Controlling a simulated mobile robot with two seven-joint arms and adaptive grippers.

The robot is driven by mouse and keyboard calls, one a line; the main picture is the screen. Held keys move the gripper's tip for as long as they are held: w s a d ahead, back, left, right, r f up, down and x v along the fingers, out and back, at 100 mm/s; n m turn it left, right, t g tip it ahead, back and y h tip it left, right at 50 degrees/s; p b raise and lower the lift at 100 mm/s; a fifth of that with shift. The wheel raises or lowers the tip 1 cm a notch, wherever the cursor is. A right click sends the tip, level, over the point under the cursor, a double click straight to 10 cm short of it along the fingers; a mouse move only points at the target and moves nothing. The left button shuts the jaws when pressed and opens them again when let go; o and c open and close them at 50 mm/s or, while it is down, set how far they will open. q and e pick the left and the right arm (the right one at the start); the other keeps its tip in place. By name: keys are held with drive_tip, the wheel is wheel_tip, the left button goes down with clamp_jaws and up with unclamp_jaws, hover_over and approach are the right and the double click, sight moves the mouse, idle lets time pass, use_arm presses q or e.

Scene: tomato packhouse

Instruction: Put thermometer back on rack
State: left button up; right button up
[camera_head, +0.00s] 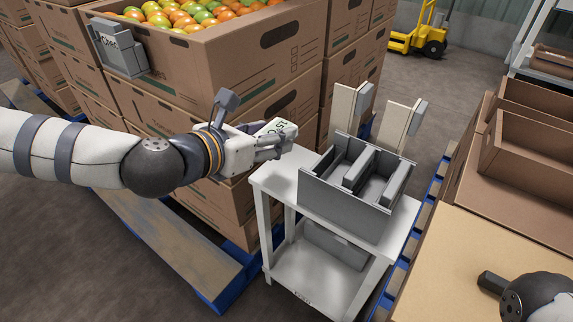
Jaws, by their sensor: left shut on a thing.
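My left gripper (283,142) is at the centre, at the end of the arm coming in from the left. It is shut on a small pale device with green markings, which looks like the thermometer (276,127). The fingers hide part of it. The gripper is above the back left corner of a small white table, left of a grey rack (330,197) with upright dividers and long slots. The held device is apart from the rack. Of my right arm, only a dark joint shows at the bottom right; its gripper is out of view.
The white table (268,180) has a lower shelf holding a grey box (336,245). Stacked cartons (250,55), the top one full of tomatoes, stand behind the left arm. A grey holder (118,52) hangs on it. Cardboard trays (530,150) are on the right.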

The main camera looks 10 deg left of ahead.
use_arm(q)
drive_tip(key=b, duration=0.1)
hover_over(285, 171)
drive_tip(key=f, duration=0.4)
drive_tip(key=shift+s+a+f, duration=0.2)
drive_tip(key=shift+s, duration=0.1)
drive_tip(key=shift+w+d+f+b, duration=0.15)
drive_tip(key=shift+f+b, duration=0.25)
drive_tip(key=shift+f, duration=0.55)
drive_tip(key=shift+w+d+f+b, duration=0.15)
drive_tip(key=shift+f+b, duration=0.2)
drive_tip(key=shift+f, duration=0.55)
drive_tip(key=shift+a, duration=0.1)
drive_tip(key=shift+f, duration=0.2)
drive_tip(key=o, duration=1.3)
drive_tip(key=shift+r, duration=0.1)
